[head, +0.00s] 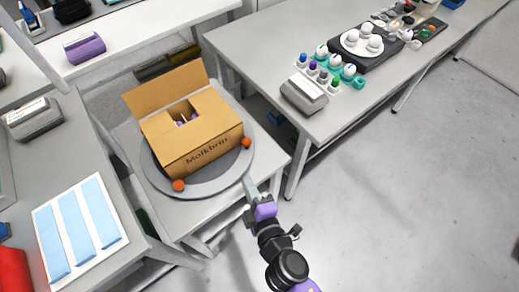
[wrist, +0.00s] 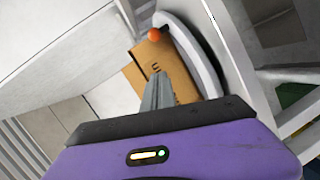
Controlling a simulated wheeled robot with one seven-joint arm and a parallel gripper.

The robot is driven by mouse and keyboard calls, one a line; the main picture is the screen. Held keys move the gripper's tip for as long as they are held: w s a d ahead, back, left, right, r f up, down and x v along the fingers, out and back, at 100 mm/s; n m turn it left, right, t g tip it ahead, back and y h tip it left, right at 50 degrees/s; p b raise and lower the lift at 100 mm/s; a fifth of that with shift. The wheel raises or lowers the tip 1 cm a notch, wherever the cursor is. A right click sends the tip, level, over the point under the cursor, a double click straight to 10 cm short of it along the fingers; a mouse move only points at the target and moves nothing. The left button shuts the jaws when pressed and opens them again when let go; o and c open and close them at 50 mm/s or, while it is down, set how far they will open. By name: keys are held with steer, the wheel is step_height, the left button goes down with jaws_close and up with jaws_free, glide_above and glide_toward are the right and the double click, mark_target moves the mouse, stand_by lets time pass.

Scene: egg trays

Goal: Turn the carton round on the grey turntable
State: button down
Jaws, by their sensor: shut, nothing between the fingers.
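The cardboard carton (head: 205,145) stands with its flaps open on the round grey turntable (head: 203,187) in the head view. "Molkbrin" is printed on its front side. Orange knobs (head: 178,185) sit on the turntable rim, one at the front and one at the right. My gripper (head: 247,183) is shut and empty, at the turntable's lower right edge. The head view does not show clearly whether it touches the rim. In the wrist view the shut fingers (wrist: 157,85) point toward the carton (wrist: 165,67), the turntable rim (wrist: 197,55) and an orange knob (wrist: 154,34).
A right-hand table (head: 300,120) holds a bottle rack, a grey device (head: 304,93) and a white plate of round items. A left table carries a sheet with blue strips (head: 80,232) and a red object (head: 13,268). Open floor (head: 400,200) lies to the right.

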glide_above(246, 159)
steer(key=s+a, duration=0.2)
steer(key=s, duration=0.2)
step_height(246, 159, down, 2)
steer(key=shift+w+d+f, duration=0.1)
steer(key=shift+f, duration=0.05)
steer(key=shift+w+d+f, duration=0.2)
steer(key=shift+w+d, duration=0.05)
steer(key=shift+w, duration=0.3)
steer(key=shift+w+d+f, duration=0.15)
steer(key=shift+w+d, duration=0.05)
steer(key=shift+w, duration=0.3)
steer(key=shift+w+d+f, duration=0.3)
steer(key=shift+w+d, duration=0.1)
steer(key=shift+w, duration=0.3)
steer(key=shift+w, duration=0.1)
